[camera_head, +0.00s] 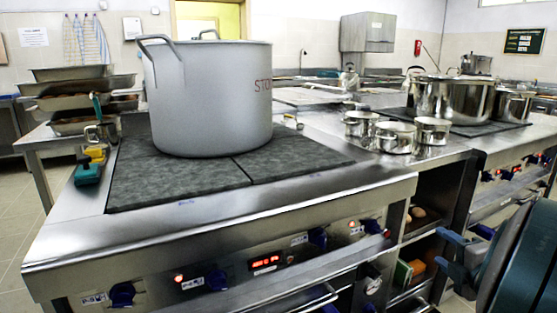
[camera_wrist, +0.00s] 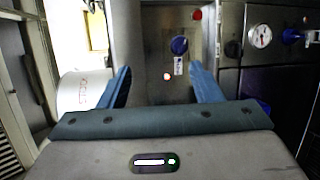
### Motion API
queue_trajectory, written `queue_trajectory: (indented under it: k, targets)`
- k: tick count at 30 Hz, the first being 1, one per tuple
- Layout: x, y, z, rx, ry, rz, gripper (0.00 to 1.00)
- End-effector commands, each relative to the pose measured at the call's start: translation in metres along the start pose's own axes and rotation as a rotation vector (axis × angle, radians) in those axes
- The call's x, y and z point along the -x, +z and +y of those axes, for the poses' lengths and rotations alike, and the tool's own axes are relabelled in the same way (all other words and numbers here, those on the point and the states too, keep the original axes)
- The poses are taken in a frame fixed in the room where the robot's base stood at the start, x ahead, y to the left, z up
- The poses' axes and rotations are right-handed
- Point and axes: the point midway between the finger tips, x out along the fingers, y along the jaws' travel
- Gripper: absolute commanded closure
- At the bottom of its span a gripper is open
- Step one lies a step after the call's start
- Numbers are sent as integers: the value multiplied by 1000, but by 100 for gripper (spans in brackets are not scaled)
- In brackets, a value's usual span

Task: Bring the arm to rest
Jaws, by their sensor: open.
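My gripper (camera_wrist: 157,85) shows in the wrist view with its two blue fingers spread wide apart and nothing between them. In the head view my gripper (camera_head: 452,254) shows at the lower right, in front of the stove's front side, with part of my dark arm beside it. The wrist view faces a steel front panel with a blue knob (camera_wrist: 179,46) and a small light, seen beyond the fingers. The fingers appear apart from the panel.
A large grey stockpot (camera_head: 210,100) stands on the dark hotplate (camera_head: 180,185). Several small steel pots (camera_head: 396,138) stand to its right, with larger pots (camera_head: 453,100) behind. Trays (camera_head: 68,88) are stacked at left. Open shelves (camera_head: 412,262) lie near my gripper. Floor is clear at far left.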

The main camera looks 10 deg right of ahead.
Motion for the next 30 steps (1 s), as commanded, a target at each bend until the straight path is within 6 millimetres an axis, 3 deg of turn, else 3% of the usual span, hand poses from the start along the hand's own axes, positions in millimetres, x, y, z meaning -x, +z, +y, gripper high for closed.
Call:
queue_trajectory:
  k: [1,3,9,14,23,30]
  targets:
    - [-3,-2,29,-32,-12,-31,42]
    - [-8,-4,53,-99,-37,-93,42]
    - [-12,-17,110,-342,-111,-269,42]
    - [-3,-39,146,-563,-180,-393,42]
    - [40,-112,193,-1000,-379,-590,42]
    - [101,-192,222,-1303,-631,-736,42]
